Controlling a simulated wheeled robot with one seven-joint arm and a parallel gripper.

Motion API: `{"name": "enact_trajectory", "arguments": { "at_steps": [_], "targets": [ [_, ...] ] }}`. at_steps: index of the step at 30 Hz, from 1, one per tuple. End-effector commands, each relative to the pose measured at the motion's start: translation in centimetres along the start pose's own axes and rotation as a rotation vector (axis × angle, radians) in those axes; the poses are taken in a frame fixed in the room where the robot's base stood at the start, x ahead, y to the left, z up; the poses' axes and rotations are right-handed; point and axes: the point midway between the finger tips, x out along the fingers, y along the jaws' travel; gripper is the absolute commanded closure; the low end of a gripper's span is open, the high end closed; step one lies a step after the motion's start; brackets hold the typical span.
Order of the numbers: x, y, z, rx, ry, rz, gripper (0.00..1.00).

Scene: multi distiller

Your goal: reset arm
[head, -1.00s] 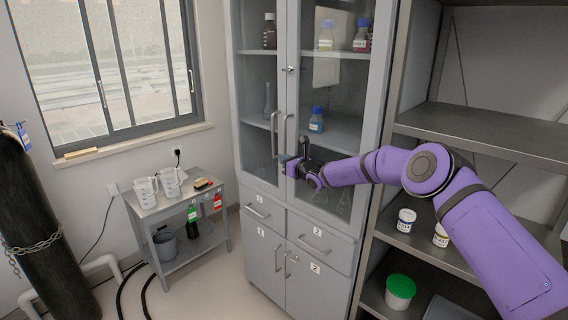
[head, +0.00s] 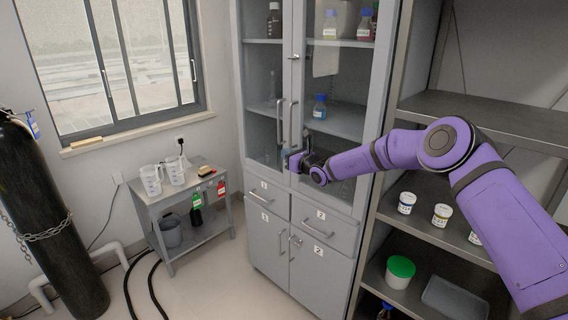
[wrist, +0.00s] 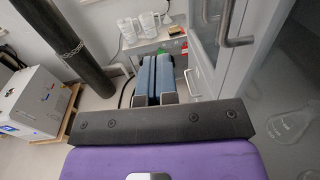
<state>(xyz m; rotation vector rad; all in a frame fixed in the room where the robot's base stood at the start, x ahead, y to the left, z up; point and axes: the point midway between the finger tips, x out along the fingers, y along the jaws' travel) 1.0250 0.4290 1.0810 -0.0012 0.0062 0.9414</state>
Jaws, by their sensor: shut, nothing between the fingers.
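My gripper (head: 287,158) is at the end of my outstretched purple arm, in front of the glass-doored cabinet (head: 298,205), at about the height of the lower end of the door handles. In the wrist view its two blue-faced fingers (wrist: 154,80) lie close together, shut with nothing between them. The cabinet door handle (head: 282,122) is close to the gripper in the head view. I cannot tell whether they touch. Both doors look shut.
An open metal shelf (head: 485,110) with small white jars (head: 406,203) stands right of the cabinet, behind my arm. A small trolley (head: 190,180) with beakers stands left, with a black gas cylinder (head: 45,210) farther left. A white box (wrist: 35,100) shows in the wrist view. Floor before the trolley is mostly open.

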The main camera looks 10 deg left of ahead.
Motion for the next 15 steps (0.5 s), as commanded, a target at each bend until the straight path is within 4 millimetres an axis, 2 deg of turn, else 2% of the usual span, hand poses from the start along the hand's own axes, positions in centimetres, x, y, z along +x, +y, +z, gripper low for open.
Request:
{"name": "enact_trajectory", "arguments": {
  "at_steps": [9,15],
  "targets": [
    [-2.9,3.5,0.1,-0.001,0.002,0.001,1.0],
    [-3.9,4.7,0.1,-0.003,0.001,0.0,1.0]
  ]
}}
